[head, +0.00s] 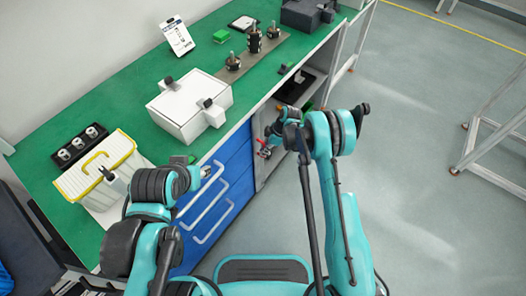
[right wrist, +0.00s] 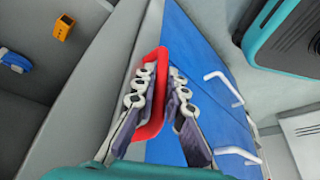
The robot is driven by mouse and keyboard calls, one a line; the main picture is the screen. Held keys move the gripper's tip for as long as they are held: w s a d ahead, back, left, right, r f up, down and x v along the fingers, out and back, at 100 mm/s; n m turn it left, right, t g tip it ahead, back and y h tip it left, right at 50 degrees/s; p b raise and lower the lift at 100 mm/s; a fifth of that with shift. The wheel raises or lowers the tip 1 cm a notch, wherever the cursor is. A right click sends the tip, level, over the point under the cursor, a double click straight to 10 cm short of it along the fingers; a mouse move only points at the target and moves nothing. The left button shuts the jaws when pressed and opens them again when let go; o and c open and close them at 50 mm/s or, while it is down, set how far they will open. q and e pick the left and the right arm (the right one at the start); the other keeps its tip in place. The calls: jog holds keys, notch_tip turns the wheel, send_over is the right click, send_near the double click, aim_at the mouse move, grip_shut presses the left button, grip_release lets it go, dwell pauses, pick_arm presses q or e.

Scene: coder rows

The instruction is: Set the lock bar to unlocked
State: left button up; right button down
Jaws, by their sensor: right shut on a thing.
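A red loop-shaped bar, which I take for the lock bar (right wrist: 157,58), stands at the edge of the blue drawer fronts in the right wrist view. In the head view only a small red part (head: 264,153) shows beside the cabinet. My right gripper (right wrist: 160,90) is shut on the red bar, with a finger on either side of it; in the head view this gripper (head: 270,142) is at the cabinet front. My left gripper (head: 205,172) is small and partly hidden by its arm, near the top drawer; its jaws are unclear.
The blue drawers (head: 232,170) with white handles are closed beneath the green worktop (head: 110,110). A white box (head: 185,100), a yellow-handled case (head: 95,170) and metal parts stand on top. An open shelf lies beside the drawers. The floor at right is clear up to a metal frame.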

jog(key=shift+w+d, duration=0.75)
jog(key=shift+w, duration=0.3)
jog(key=c, duration=1.6)
grip_release()
jog(key=shift+d, duration=0.1)
jog(key=shift+o, duration=0.2)
jog(key=shift+r, duration=0.1)
jog(key=v, duration=1.1)
jog(key=shift+r, duration=0.4)
jog(key=shift+d, duration=0.1)
